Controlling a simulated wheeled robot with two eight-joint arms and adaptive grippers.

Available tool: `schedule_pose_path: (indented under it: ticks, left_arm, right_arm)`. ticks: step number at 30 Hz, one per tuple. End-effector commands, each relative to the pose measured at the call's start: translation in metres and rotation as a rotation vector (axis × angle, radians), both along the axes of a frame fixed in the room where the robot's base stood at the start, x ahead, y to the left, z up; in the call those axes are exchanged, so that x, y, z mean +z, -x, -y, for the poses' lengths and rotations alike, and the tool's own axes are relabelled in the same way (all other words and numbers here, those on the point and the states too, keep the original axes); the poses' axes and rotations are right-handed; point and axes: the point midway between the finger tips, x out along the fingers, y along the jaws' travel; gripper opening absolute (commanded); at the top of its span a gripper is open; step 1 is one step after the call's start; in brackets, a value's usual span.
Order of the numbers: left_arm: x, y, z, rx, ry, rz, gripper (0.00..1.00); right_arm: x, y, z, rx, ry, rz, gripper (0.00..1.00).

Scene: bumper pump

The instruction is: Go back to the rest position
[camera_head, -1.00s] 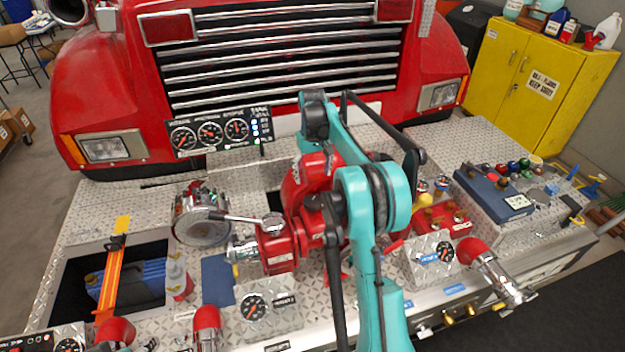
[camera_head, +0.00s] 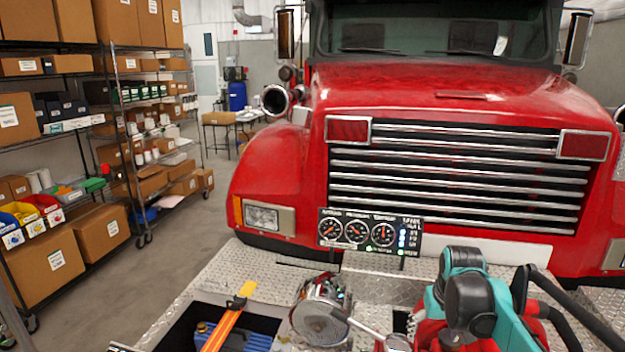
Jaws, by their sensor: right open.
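My right arm (camera_head: 500,318) shows at the lower right in the head view, teal with black joints, over the red pump (camera_head: 428,334). My right gripper (camera_head: 452,338) is low in the picture, near the pump's red body; its fingers are mostly hidden by the arm and the lower picture edge. It is open, and I see nothing held in it. My left arm and gripper are not in view.
The red truck's grille (camera_head: 460,170) stands behind the diamond-plate bumper deck (camera_head: 235,275). A gauge panel (camera_head: 370,232), a round chrome fitting (camera_head: 320,308) and an orange strap (camera_head: 222,328) are near. Shelving (camera_head: 120,130) stands at left beyond open floor.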

Motion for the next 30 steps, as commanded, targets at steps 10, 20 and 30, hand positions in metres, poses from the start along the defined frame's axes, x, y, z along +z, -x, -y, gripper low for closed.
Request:
schedule_pose_path:
  ticks: [10,20,30]
  left_arm:
    - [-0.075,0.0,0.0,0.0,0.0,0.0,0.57]
    - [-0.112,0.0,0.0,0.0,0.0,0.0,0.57]
    - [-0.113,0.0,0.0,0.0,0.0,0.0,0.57]
  right_arm:
    - [-0.085,0.121,-0.074,0.061,0.009,0.219,0.76]
    - [-0.166,0.189,-0.105,0.097,-0.007,0.364,0.76]
    - [-0.172,0.195,-0.107,0.099,-0.009,0.379,0.76]
